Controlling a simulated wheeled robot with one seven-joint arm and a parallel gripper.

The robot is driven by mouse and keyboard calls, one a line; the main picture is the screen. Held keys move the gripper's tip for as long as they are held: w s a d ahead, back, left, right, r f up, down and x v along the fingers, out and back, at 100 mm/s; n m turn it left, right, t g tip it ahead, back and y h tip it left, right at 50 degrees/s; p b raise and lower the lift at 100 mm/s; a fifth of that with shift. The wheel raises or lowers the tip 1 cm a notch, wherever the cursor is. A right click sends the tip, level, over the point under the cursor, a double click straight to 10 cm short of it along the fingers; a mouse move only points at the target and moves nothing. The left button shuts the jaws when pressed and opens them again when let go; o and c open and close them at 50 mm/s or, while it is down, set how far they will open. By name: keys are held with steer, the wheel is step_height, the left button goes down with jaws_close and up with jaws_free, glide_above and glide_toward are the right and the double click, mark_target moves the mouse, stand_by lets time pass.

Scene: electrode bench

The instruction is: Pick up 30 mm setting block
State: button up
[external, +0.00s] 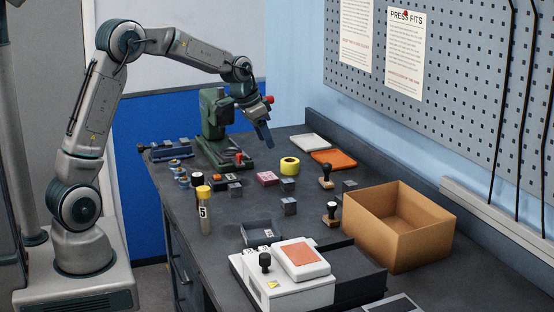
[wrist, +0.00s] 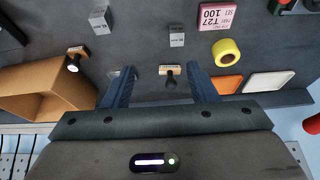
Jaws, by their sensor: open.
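Several small grey metal blocks stand on the dark bench, and I cannot read which is the 30 mm setting block. My gripper (external: 266,138) is open and empty, raised above the bench's far part. In the wrist view its blue fingers (wrist: 161,72) frame a black-handled stamp (wrist: 171,78) below.
A cardboard box (external: 400,235) stands at right, with another stamp (external: 331,212) beside it. A yellow roll (external: 290,166), a pink labelled block (external: 267,178), an orange tray (external: 334,159) and a green press (external: 216,125) are around. A white device (external: 285,280) fills the front.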

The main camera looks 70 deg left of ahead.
steer(key=w+a+f, duration=0.3)
steer(key=a, duration=0.1)
steer(key=p, duration=0.1)
glide_above(287, 180)
steer(key=s, duration=0.2)
step_height(287, 180, down, 8)
steer(key=shift+s+a+f, duration=0.1)
steer(key=shift+s, duration=0.05)
steer(key=shift+d+p+x, duration=0.2)
steer(key=shift+p+x, duration=0.9)
steer(key=shift+x, duration=1.45)
jaws_close()
